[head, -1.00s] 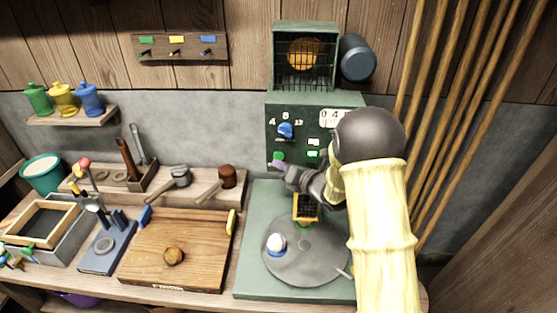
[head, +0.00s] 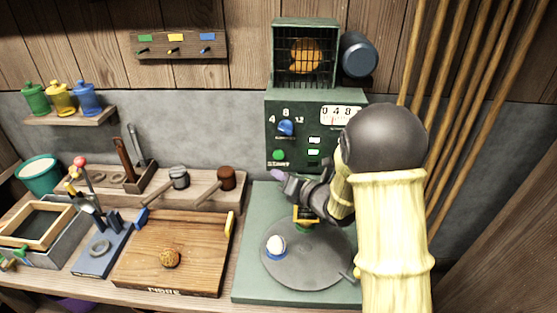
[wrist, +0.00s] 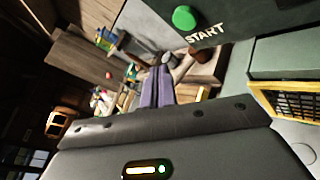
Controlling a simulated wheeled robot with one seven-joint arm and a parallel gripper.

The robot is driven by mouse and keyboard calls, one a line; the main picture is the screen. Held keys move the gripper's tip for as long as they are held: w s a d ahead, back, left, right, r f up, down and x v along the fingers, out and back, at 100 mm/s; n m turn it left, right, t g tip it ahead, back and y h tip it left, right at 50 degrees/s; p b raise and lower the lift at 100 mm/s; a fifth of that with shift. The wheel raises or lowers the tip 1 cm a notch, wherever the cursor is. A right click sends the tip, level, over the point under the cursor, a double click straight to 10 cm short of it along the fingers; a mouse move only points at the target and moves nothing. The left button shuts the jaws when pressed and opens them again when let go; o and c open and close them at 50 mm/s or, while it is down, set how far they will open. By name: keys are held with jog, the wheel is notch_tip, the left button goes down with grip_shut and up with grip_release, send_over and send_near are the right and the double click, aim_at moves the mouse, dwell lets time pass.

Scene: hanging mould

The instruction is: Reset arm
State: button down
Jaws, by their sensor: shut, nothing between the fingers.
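My gripper (head: 278,175) is shut and empty, its purple fingertips in front of the green machine (head: 275,135), just below the green START button (head: 279,155). The fingers do not appear to touch the button. In the wrist view the closed purple fingers (wrist: 158,88) point away from me, with the START button (wrist: 184,18) above and to the right of them. My arm hides the right part of the machine's panel. A blue knob (head: 286,128) sits on the panel between the marks 8 and 12.
Below my gripper is a grey round plate (head: 310,265) with a white ball in a blue cup (head: 276,245). To the left are a wooden board (head: 200,240) with a round brown piece (head: 169,258), and mallets (head: 180,177). Bamboo poles (head: 450,100) stand at the right.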

dwell(0.4)
jog(key=s+d+f+m+g+h+p, duration=0.1)
jog(key=s+d+m+h, duration=0.2)
jog(key=d+m+h, duration=0.45)
jog(key=s+d+m+g+h+p, duration=0.1)
jog(key=s+d+m+h, duration=0.3)
jog(key=m, duration=0.7)
jog(key=s+d+m+g, duration=0.2)
jog(key=s+m+g, duration=0.1)
jog(key=s+m, duration=0.6)
jog(key=s+d+f+m+g+p, duration=0.1)
jog(key=s+d+m+g, duration=0.2)
jog(key=s+m, duration=0.6)
jog(key=shift+d+m+g, duration=0.15)
jog(key=shift+m+g, duration=0.2)
jog(key=shift+g, duration=0.35)
jog(key=shift+w+f, duration=0.1)
jog(key=shift+w, duration=0.1)
